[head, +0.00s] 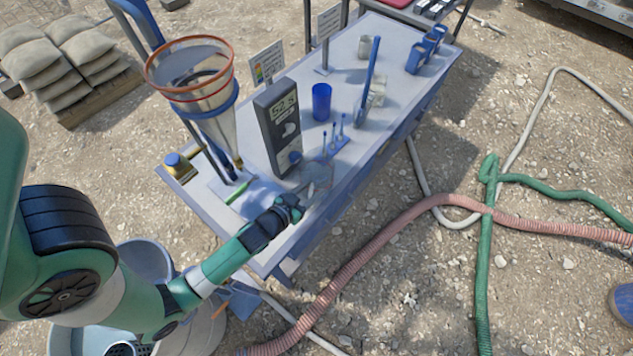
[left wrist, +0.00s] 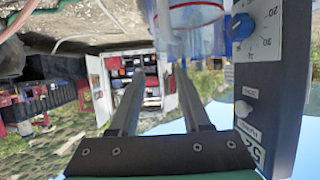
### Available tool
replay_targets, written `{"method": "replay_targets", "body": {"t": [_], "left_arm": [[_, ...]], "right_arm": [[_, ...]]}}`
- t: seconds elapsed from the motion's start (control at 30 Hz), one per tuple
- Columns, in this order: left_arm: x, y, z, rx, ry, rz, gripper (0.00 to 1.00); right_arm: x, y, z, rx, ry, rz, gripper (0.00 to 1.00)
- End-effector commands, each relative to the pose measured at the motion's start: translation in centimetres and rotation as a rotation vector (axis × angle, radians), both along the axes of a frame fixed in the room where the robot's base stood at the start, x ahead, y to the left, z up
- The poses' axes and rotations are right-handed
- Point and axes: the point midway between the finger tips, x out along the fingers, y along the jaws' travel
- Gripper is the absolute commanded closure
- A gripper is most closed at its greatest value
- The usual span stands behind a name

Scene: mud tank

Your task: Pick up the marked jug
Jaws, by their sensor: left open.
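In the left wrist view a clear vessel with a red band (left wrist: 195,14), which looks like this jug, shows at the top, beyond the fingers. My left gripper (head: 295,203) is at the table's near edge, just short of the jug. In the left wrist view its two fingers (left wrist: 155,78) are apart with nothing between them. Whether a finger touches the jug I cannot tell. My right gripper is not in view.
The instrument (head: 277,125) stands close behind the jug; its dial side (left wrist: 262,70) fills the right of the left wrist view. Hoses (head: 400,220) lie on the gravel.

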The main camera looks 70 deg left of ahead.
Motion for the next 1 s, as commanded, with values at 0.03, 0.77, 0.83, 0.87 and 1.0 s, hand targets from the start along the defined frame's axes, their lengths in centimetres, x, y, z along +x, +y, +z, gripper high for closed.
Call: {"method": "replay_targets", "body": {"t": [0.03, 0.77, 0.83, 0.87, 1.0], "left_arm": [[0.9, 0.6, -0.3, 0.002, -0.001, 0.002, 0.53], [7.8, 4.6, -3.7, 0.002, -0.002, 0.000, 0.53], [8.0, 4.8, -3.7, 0.002, -0.002, 0.000, 0.53], [8.0, 4.8, -3.7, 0.002, -0.002, 0.000, 0.53], [8.0, 4.7, -3.7, 0.002, -0.002, 0.000, 0.53]], "right_arm": [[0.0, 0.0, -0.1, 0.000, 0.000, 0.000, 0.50], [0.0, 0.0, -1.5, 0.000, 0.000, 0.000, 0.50], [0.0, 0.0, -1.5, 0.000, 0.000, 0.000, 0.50], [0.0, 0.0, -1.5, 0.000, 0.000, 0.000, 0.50], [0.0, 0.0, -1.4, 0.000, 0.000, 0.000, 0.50]]}}
